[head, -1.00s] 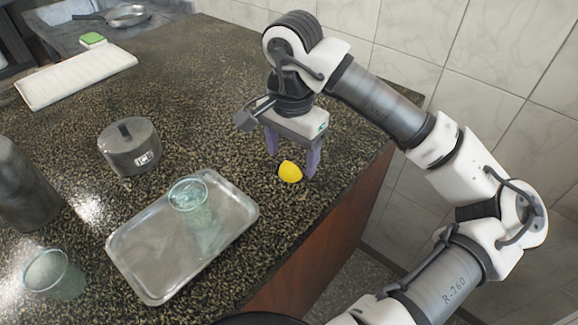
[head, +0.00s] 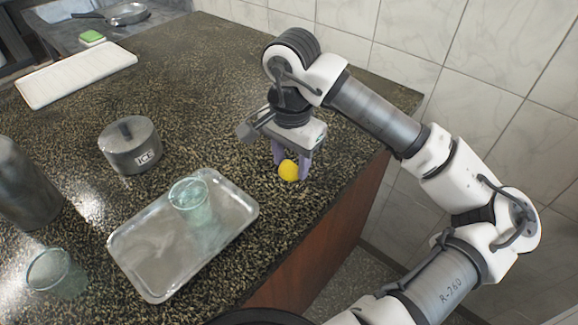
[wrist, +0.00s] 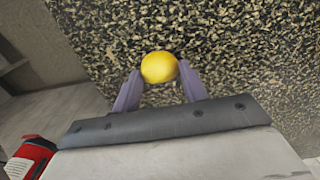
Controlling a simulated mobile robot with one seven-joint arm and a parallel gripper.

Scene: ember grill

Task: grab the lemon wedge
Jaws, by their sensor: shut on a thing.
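The lemon wedge (head: 288,171) is a small yellow piece near the right edge of the speckled counter. In the wrist view the lemon wedge (wrist: 159,67) sits between the tips of the two purple fingers. My gripper (head: 291,166) points down over the counter and is shut on the wedge. In the wrist view both fingers of my gripper (wrist: 160,80) meet its sides. I cannot tell whether the wedge still touches the counter.
A metal tray (head: 150,272) with a greenish glass (head: 190,203) on it lies to the left. Another glass (head: 57,273), a lidded ICE tin (head: 131,146) and a dark cylinder (head: 22,185) stand further left. A white board (head: 76,74) lies at the back. The counter's right edge is close.

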